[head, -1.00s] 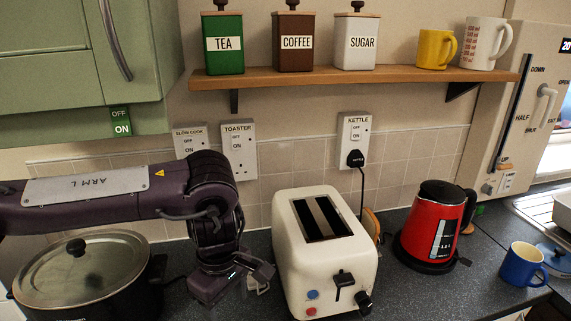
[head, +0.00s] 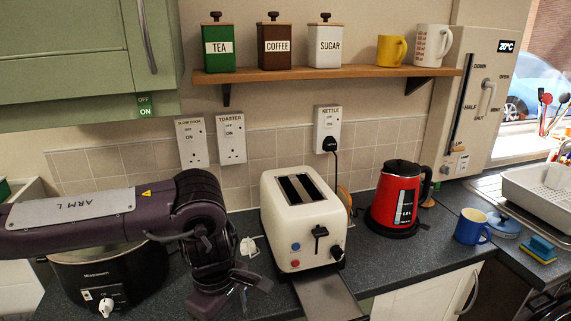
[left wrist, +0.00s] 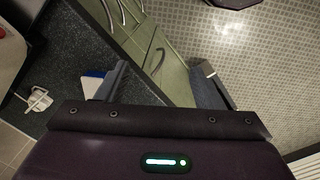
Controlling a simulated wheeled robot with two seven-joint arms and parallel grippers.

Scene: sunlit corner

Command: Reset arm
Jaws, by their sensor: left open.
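My left arm comes in from the left over the slow cooker (head: 107,275), hiding much of its top. My left gripper (head: 240,299) hangs low in front of the worktop, left of the cream toaster (head: 303,222), and apart from it. In the left wrist view, my left gripper (left wrist: 160,84) shows two spread fingers with nothing between them. Beyond them are green cupboard fronts (left wrist: 168,70) and the tiled floor (left wrist: 255,70). My right gripper is not in view.
A flat grey panel (head: 328,297) juts out below the toaster. A white plug (head: 249,247) lies left of the toaster. A shelf (head: 330,74) holds canisters and mugs.

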